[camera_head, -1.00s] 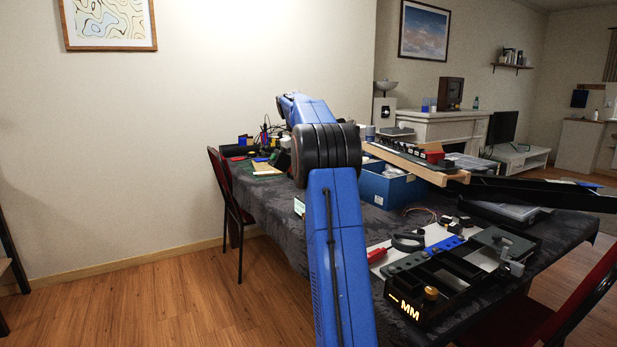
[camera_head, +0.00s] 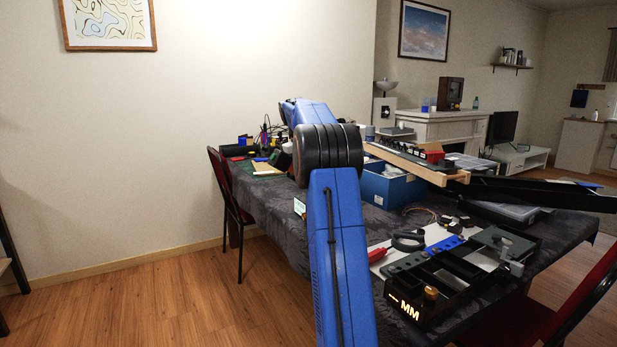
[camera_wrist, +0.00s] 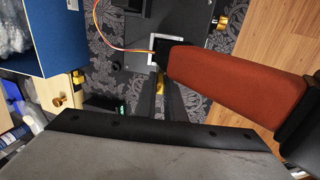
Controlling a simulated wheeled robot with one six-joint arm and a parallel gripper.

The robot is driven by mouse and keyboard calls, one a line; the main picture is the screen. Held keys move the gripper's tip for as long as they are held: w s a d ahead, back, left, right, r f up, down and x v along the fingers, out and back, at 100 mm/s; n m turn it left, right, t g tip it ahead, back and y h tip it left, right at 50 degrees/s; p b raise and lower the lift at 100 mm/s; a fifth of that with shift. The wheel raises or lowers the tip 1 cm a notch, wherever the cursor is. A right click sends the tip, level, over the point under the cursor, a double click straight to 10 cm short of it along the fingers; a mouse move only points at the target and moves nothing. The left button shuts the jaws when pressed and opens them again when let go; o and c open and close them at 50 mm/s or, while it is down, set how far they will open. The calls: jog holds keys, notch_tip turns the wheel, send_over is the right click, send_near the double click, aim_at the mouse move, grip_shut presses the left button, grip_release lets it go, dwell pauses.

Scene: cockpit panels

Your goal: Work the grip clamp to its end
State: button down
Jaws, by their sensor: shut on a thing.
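My gripper (camera_wrist: 159,98) shows in the wrist view as two dark fingers reaching up from the grey palm at the bottom. They are shut on a small brass piece (camera_wrist: 159,81), of which only a little shows between the tips. It appears to be the grip clamp, but its full shape is hidden. A red-brown grip (camera_wrist: 235,83) with black ends lies just right of the fingers, slanting down to the right. A white square frame (camera_wrist: 166,38) sits just beyond its near end. In the head view my arm hides the gripper and the clamp.
A blue box (camera_wrist: 38,38) with clear bags stands at the left in the wrist view, and in the head view (camera_head: 388,188). An orange and white wire (camera_wrist: 110,40) runs to the frame. Black panels (camera_head: 455,285) fill the table's near right.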

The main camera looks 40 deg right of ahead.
jog(key=shift+d, duration=0.1)
jog(key=shift+s+d+y, duration=0.1)
jog(key=shift+d+y, duration=0.25)
jog(key=shift+y, duration=0.65)
jog(key=y, duration=0.1)
jog(key=d+t+y, duration=0.1)
jog(key=y, duration=0.1)
jog(key=shift+s+d, duration=0.1)
jog(key=shift+s+d+f+t+y, duration=0.1)
jog(key=shift+d+t+y, duration=0.1)
jog(key=shift+y, duration=0.65)
jog(key=shift+d+f+t+y, duration=0.15)
jog(key=shift+d+t+y, duration=0.1)
jog(key=shift+y, duration=0.65)
jog(key=shift+s+d+f+t+y, duration=0.1)
jog(key=shift+d+t+y, duration=0.1)
jog(key=shift+y, duration=0.65)
jog(key=c, duration=1.8)
grip_release()
jog(key=shift+c, duration=0.2)
jog(key=shift+a, duration=0.1)
